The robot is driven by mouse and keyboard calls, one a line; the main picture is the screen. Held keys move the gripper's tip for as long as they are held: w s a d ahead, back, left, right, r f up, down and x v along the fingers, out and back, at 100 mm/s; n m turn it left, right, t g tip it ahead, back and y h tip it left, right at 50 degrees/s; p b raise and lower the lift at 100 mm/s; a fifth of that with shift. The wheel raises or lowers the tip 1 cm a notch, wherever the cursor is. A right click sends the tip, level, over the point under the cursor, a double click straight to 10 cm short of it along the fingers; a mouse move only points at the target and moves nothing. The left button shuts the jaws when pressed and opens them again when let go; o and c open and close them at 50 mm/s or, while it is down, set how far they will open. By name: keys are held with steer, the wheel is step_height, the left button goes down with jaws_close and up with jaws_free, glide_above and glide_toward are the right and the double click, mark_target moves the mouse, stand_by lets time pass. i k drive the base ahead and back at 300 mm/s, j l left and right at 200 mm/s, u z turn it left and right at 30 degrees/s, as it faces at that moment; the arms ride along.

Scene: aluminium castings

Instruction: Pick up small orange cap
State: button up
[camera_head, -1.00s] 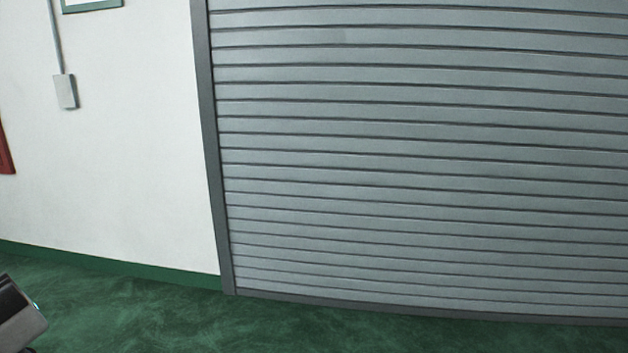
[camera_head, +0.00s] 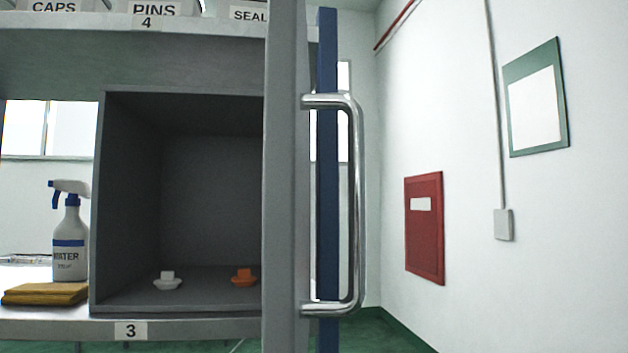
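A small orange cap (camera_head: 243,276) lies on the floor of a dark grey open-fronted compartment (camera_head: 180,305), near its right side. Its right edge is partly hidden by a grey upright in front. A small white cap (camera_head: 167,281) of similar shape lies to its left in the same compartment. My gripper is not in view.
A grey upright (camera_head: 283,180) with a metal handle (camera_head: 357,200) stands right of the compartment, before a blue post (camera_head: 327,180). Left are a spray bottle (camera_head: 69,240) and yellow cloth (camera_head: 45,293). Labelled bins (camera_head: 154,9) sit above. A red wall box (camera_head: 424,228) is at right.

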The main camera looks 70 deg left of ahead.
mark_target(245, 279)
steer(key=i+l+u, duration=0.2)
steer(key=l+u, duration=0.2)
steer(key=i+l+u, duration=0.2)
steer(key=l+u, duration=0.15)
steer(key=i+l+u, duration=0.1)
steer(key=l+u, duration=0.25)
steer(key=u, duration=0.15)
steer(key=l+u, duration=0.45)
steer(key=i+j+u, duration=0.15)
steer(key=u, duration=0.35)
steer(key=i+j+u, duration=0.2)
steer(key=j+u, duration=0.25)
steer(key=j, duration=0.35)
steer(key=i+j, duration=0.1)
steer(key=j, duration=0.25)
steer(key=u, duration=0.05)
